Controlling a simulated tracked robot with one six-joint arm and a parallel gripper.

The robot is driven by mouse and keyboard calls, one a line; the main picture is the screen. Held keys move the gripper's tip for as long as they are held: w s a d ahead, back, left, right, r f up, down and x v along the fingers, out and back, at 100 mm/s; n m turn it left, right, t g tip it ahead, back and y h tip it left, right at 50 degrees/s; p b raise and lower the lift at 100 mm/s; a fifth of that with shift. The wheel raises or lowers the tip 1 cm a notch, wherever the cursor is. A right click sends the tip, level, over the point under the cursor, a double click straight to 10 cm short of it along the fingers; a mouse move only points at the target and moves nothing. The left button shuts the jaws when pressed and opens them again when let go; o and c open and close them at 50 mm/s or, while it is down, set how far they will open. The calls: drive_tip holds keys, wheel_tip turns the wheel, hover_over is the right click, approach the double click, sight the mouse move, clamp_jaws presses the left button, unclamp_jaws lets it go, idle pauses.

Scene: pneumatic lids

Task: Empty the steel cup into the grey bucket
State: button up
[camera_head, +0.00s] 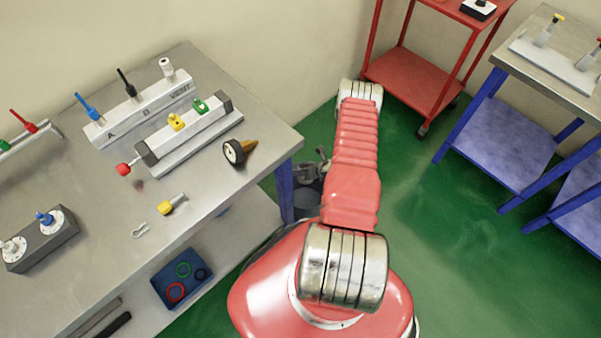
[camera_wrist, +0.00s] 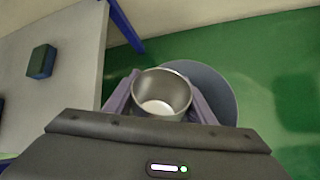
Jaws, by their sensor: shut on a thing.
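The steel cup (camera_wrist: 172,88) is between the two fingers of my gripper (camera_wrist: 161,100), which is shut on it. The wrist view looks down into its open mouth; a pale white round patch shows at the bottom, and I cannot tell whether it is contents or the cup's floor. The grey bucket (camera_wrist: 222,92) is below and behind the cup in the wrist view, its rim partly hidden by cup and fingers. In the head view the bucket (camera_head: 306,202) stands on the floor beside the workbench leg, below my gripper (camera_head: 313,172), partly hidden by my arm.
A steel workbench (camera_head: 95,215) on the left carries valves, a cylinder, a gauge and fittings; its blue leg (camera_head: 285,190) is close to the bucket. A red cart (camera_head: 415,80) and a second bench (camera_head: 555,60) stand at the back right. Green floor on the right is clear.

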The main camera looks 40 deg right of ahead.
wheel_tip(320, 180, up, 6)
drive_tip(key=w+d+n+t+h, duration=0.1)
drive_tip(key=n+t+h, duration=0.1)
drive_tip(key=t, duration=0.2)
drive_tip(key=shift+w+d+r+t+h, duration=0.15)
drive_tip(key=shift+w+d+t+h, duration=0.15)
drive_tip(key=shift+h, duration=0.1)
drive_tip(key=shift+s, duration=0.15)
idle(0.6)
